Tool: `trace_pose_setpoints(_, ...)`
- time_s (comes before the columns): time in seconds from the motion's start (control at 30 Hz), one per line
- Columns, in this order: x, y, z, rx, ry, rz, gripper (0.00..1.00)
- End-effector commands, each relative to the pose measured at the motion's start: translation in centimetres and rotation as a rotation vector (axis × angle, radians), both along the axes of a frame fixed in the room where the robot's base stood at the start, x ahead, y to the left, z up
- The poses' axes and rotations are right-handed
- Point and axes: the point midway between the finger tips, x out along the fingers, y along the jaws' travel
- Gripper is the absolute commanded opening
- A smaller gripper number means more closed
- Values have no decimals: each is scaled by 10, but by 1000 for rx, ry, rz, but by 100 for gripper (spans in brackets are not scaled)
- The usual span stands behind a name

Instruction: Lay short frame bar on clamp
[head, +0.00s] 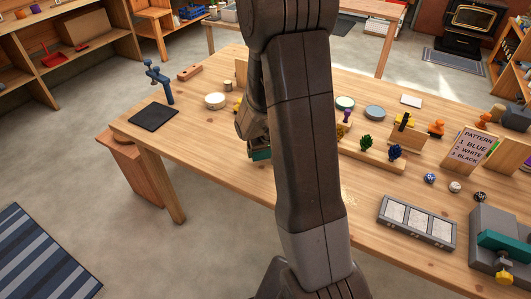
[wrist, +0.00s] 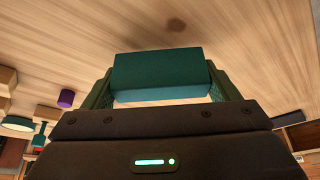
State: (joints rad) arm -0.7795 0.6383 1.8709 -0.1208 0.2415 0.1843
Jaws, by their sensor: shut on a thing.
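My gripper (wrist: 162,88) is shut on a short teal bar (wrist: 160,70), which lies crosswise between the two fingers in the wrist view. In the head view my gripper (head: 256,145) is at the table's middle, mostly behind my own arm, with a bit of teal (head: 261,155) showing under it. I cannot tell whether the bar touches the tabletop. A grey clamp-like device (head: 490,225) with a teal jaw and yellow knob stands at the right front, far from my gripper. A blue upright tool (head: 158,82) stands at the far left; I cannot tell which one is the clamp.
The wooden table (head: 205,150) holds a black mat (head: 153,117), a white round dish (head: 215,101), a grey tray (head: 417,222) with pale panels, a pattern sign (head: 472,148) and several small coloured pieces. The left front of the table is clear. My arm hides the middle.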

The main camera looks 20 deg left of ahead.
Motion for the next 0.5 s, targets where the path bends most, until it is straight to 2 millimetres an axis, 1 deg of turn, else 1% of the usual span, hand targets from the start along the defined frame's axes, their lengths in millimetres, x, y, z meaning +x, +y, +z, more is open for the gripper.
trace_pose_setpoints(0.03, 0, -1, -8, -3, 2, 0, 59)
trace_pose_setpoints(0.1, 0, 0, -14, -1, 2, 0, 59)
trace_pose_setpoints(0.5, 0, 0, -19, 1, -1, -1, 59)
